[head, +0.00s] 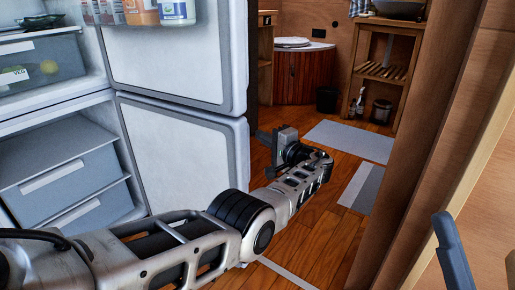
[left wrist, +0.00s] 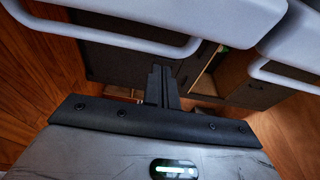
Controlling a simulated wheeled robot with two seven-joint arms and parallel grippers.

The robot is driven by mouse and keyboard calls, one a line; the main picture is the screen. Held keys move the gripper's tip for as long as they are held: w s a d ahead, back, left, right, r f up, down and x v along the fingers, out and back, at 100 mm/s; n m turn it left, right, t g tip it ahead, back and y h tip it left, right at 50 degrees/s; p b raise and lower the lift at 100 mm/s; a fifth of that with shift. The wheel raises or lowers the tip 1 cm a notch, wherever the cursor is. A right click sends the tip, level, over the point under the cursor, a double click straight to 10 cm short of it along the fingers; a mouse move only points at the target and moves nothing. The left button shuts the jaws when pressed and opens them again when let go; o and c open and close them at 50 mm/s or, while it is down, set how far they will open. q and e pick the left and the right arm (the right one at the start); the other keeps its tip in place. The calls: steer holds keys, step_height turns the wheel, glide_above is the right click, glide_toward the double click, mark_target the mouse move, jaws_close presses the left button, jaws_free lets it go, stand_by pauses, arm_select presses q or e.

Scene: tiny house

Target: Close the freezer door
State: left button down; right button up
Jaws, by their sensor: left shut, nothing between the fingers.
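The freezer door (head: 185,155) is the lower white door, standing open in the head view with its inner panel facing me. The freezer compartment (head: 70,190) with its drawers is exposed at the left. My left arm reaches across in front of the door. My left gripper (head: 265,138) is just past the door's free edge, on its outer side, shut and empty. In the left wrist view its closed fingers (left wrist: 161,85) point toward two pale doors with bar handles (left wrist: 130,40). Contact with a door cannot be told. My right gripper is out of view.
The upper fridge door (head: 180,50) is also open, with bottles on its shelf. A wooden wall edge (head: 425,130) stands at the right, with a blue-grey object (head: 452,255) in front. Wooden floor with grey mats (head: 350,140) lies clear beyond the gripper.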

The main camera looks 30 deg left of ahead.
arm_select(q)
steer(key=shift+s+d, duration=0.15)
steer(key=shift+s, duration=1.8)
